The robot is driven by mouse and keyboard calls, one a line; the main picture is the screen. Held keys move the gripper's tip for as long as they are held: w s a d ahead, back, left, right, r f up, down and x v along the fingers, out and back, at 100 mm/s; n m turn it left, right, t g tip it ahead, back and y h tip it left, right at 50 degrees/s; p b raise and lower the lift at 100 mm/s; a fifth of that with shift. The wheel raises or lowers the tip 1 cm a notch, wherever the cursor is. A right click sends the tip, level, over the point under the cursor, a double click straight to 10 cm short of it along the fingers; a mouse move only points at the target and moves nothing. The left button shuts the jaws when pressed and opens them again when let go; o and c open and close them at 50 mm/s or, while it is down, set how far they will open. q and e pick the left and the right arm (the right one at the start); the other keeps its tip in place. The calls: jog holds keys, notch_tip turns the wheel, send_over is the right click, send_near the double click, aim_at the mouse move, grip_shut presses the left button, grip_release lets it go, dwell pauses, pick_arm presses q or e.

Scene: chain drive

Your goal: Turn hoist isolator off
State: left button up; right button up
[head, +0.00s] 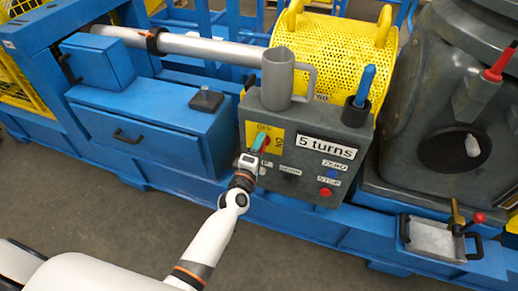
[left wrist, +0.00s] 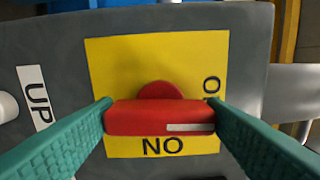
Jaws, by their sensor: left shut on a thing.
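The isolator (left wrist: 158,115) is a red bar handle with a round red hub on a yellow plate (left wrist: 115,60). The plate also shows in the head view (head: 252,133), on the front of the grey control box (head: 318,130). My left gripper (head: 262,142) is at the plate, shut on the handle; its teal fingers touch both ends of the bar in the left wrist view (left wrist: 160,108). There the bar lies level, with a white mark at its right end, towards a partly hidden label starting with O. The ON label sits below it. My right gripper is out of view.
The box front also carries a "5 turns" sign (head: 325,147), a red stop button (head: 325,192) and a blue button (head: 333,173). A grey cup-shaped holder (head: 279,78) and a blue-handled tool (head: 364,85) stand on top. Blue cabinets (head: 155,130) flank it on the left.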

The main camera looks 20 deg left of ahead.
pick_arm(q)
jog(key=shift+n, duration=0.4)
jog(key=o, duration=1)
jog(key=shift+s, duration=0.1)
jog(key=s, duration=1.2)
jog(key=shift+a, duration=0.2)
jog(key=shift+w+f, duration=0.1)
